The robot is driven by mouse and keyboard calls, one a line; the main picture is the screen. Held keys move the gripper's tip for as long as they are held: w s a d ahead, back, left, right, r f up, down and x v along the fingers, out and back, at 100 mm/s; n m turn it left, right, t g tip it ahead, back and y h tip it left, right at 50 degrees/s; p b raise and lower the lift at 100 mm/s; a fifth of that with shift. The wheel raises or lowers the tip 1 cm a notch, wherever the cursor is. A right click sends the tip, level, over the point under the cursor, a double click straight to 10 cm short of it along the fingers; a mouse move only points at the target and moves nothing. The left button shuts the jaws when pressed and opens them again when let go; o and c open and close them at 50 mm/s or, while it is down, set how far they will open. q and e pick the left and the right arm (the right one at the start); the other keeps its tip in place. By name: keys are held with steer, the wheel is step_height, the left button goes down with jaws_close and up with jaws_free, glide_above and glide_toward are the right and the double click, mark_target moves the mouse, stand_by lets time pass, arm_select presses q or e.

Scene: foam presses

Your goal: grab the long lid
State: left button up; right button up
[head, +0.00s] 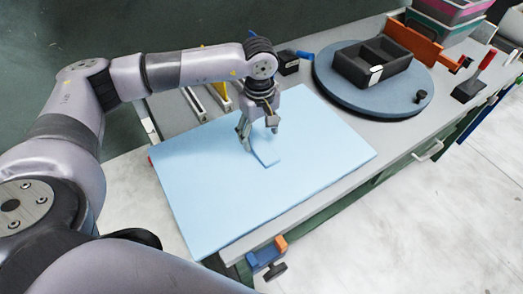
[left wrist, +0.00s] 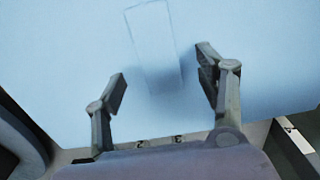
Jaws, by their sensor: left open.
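The long lid (head: 266,157) seems to be the pale blue rectangular piece on the light blue sheet (head: 200,195), nearly the same colour as it. In the left wrist view the lid (left wrist: 155,42) shows as a long outline, ahead of and between the fingertips. My left gripper (head: 258,130) is open and points down over the lid. I cannot tell the exact height over the lid. My right gripper is not in view.
A round grey-blue turntable (head: 345,97) holds a black compartment box (head: 372,65) at the back right. An orange piece (head: 413,43) and stacked bins (head: 450,12) stand behind it. A clamp (head: 267,256) sits at the front edge. The sheet around the lid is clear.

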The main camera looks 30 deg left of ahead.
mark_target(262, 147)
arm_select(q)
steer(key=f+p, duration=0.1)
steer(key=f, duration=0.3)
steer(key=shift+d+f, duration=0.15)
steer(key=shift+d, duration=0.05)
steer(key=shift+c, duration=0.2)
steer(key=c, duration=1.3)
